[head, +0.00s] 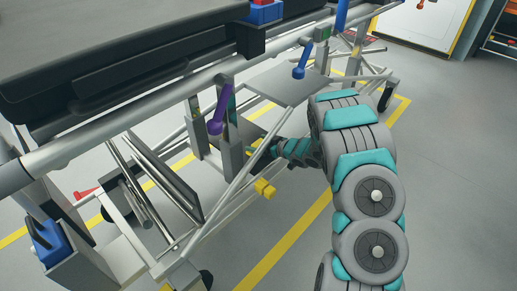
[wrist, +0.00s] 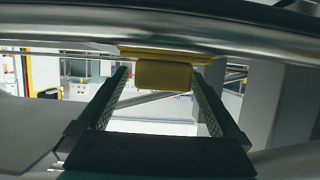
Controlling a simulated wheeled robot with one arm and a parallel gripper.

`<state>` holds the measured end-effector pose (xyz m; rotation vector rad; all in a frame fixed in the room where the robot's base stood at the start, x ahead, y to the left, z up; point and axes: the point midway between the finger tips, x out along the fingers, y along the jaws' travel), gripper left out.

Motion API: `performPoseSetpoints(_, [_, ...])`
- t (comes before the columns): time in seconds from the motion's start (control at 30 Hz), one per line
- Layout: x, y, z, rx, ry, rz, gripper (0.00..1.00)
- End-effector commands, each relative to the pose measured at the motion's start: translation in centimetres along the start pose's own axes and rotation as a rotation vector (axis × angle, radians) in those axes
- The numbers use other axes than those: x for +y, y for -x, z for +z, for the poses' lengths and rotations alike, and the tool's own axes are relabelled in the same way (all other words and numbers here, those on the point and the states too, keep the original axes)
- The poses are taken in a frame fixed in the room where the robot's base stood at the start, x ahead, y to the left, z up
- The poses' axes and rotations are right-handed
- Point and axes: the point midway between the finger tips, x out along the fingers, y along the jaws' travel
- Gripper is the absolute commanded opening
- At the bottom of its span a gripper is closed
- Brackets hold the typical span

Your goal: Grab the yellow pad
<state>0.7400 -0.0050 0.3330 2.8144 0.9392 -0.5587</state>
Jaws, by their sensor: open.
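In the wrist view a yellow pad (wrist: 163,75) shows as a small block under a wider yellow strip, just below a metal tube. My gripper (wrist: 160,84) is open, with one finger on each side of the pad in the picture. I see no finger touching it, and the exact depth between them is hard to tell. In the head view my gripper (head: 255,147) reaches in under the stretcher frame, partly hidden by its tubes. A yellow block (head: 264,188) shows on the frame below it; I cannot tell if it is the same pad.
The stretcher's metal tube (wrist: 230,42) crosses above the fingers. In the head view a slanted frame tube (head: 232,188) runs close by my gripper. A purple lever (head: 217,115) and a blue lever (head: 301,62) hang above. Open floor (head: 450,190) lies to the right.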

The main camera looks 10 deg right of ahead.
Motion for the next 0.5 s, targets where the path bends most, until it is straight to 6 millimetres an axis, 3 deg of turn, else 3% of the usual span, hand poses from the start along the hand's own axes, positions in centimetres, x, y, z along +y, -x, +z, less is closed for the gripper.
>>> performPoseSetpoints(0.23, [-0.4, -3.5, 0.1, -0.002, 0.001, -0.002, 1.00])
performPoseSetpoints(0.5, [-0.3, -3.8, 0.1, -0.002, 0.001, 0.000, 0.98])
